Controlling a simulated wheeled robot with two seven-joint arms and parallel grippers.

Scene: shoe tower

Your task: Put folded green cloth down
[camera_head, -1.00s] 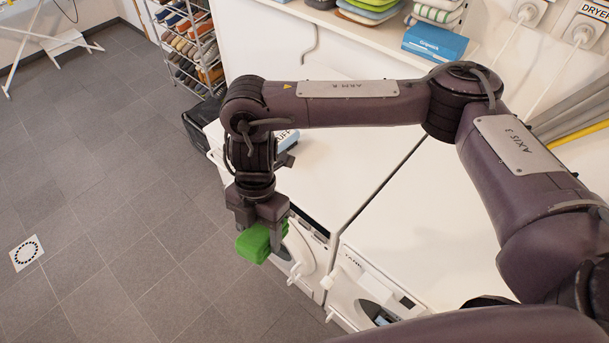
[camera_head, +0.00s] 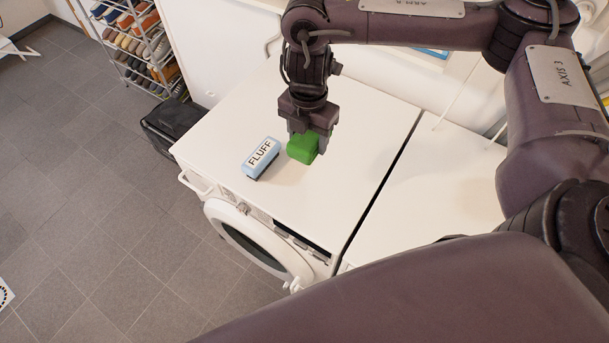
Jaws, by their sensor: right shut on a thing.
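The folded green cloth (camera_head: 302,148) is a small thick bundle held in my right gripper (camera_head: 308,140). The gripper points down and is shut on it. The cloth is over the white top of the left machine (camera_head: 318,205), right of the box marked FLUFF. I cannot tell whether its underside touches the top. My left gripper is not in view.
The blue and white FLUFF box (camera_head: 262,158) stands close to the left of the cloth. A second white machine (camera_head: 437,190) is to the right, past a dark gap. A shoe rack (camera_head: 140,45) and a black bag (camera_head: 172,122) are at the left. The near machine top is clear.

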